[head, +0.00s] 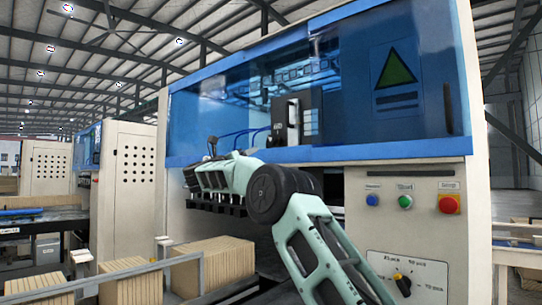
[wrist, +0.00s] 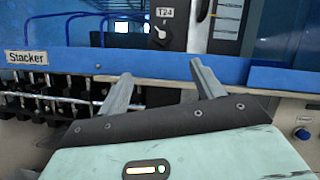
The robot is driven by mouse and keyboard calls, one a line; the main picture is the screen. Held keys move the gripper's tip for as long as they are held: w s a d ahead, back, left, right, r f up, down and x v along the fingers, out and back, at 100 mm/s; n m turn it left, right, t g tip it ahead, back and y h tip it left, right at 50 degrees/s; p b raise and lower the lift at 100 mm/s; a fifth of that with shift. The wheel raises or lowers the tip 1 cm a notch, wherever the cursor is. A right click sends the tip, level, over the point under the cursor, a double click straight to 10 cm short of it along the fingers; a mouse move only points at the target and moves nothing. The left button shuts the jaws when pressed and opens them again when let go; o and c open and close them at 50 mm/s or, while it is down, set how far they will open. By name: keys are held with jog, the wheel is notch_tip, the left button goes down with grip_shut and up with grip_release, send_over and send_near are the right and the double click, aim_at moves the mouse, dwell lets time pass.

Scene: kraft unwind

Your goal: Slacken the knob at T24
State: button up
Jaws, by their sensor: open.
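The T24 knob (wrist: 160,32) is a small dark dial with a white pointer, just under a plate marked T24 (wrist: 164,13) in the wrist view. It sits on a dark unit behind the blue frame of the machine. My gripper (wrist: 157,75) is open and empty, its two grey fingers spread below the knob and apart from it in the picture. In the head view my arm (head: 275,190) reaches up to the machine's front. The fingertips and the knob cannot be made out clearly there.
A blue rail (wrist: 285,77) crosses the machine front. A row of black parts hangs under the Stacker label (wrist: 27,57). A button panel (head: 406,202) and a lower dial (head: 402,283) are at the right. Cardboard stacks (head: 212,262) stand at lower left.

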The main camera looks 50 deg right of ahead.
jog(key=a+m, duration=0.1)
jog(key=p, duration=1.2)
send_near(271, 141)
jog(key=shift+g, duration=0.3)
jog(key=x, duration=0.7)
jog(key=shift+w+r, duration=0.25)
jog(key=shift+w+d+r+p, duration=0.1)
jog(key=shift+d+p, duration=0.55)
jog(key=shift+d, duration=0.05)
jog(key=c, duration=1)
